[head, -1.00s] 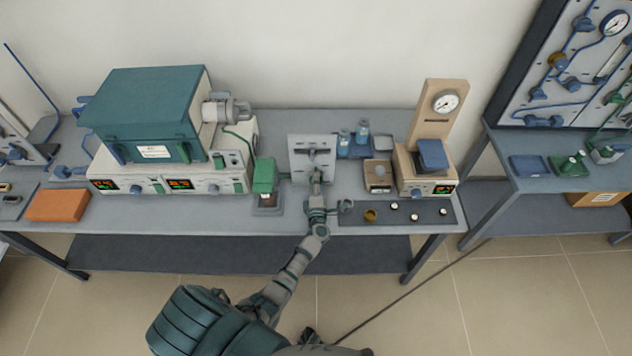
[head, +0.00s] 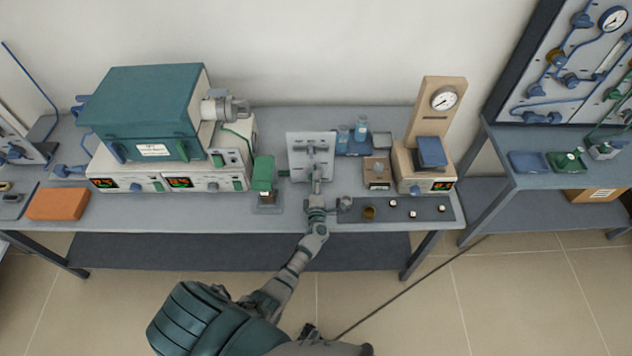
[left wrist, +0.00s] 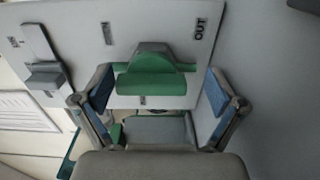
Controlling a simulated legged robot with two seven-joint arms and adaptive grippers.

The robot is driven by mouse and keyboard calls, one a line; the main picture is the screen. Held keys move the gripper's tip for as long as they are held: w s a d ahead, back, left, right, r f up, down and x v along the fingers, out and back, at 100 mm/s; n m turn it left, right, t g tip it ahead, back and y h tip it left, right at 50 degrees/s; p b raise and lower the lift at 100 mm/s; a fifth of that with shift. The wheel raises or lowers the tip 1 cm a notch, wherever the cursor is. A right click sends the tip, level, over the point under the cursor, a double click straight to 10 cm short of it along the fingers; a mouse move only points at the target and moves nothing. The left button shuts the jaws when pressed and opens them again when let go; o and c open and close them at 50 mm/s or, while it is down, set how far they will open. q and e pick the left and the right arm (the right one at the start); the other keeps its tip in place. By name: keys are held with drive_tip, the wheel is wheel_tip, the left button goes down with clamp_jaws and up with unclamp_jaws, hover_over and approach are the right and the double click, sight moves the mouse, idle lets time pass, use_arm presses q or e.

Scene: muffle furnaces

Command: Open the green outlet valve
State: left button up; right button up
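My left gripper (left wrist: 158,88) is open, with one blue-padded finger on each side of the green handle and a visible gap on both sides. In the head view my left gripper (head: 316,180) is in front of the small upright panel (head: 299,150) on the bench and hides the green handle. My right gripper is not in view.
A grey handle (left wrist: 45,75) sits on the same panel, left in the wrist view. A green-topped device (head: 263,173) stands close left of the panel.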

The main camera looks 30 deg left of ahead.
use_arm(q)
drive_tip(key=shift+r, duration=0.2)
drive_tip(key=v, duration=1.2)
drive_tip(key=shift+w+f, duration=0.1)
drive_tip(key=shift+f, duration=0.05)
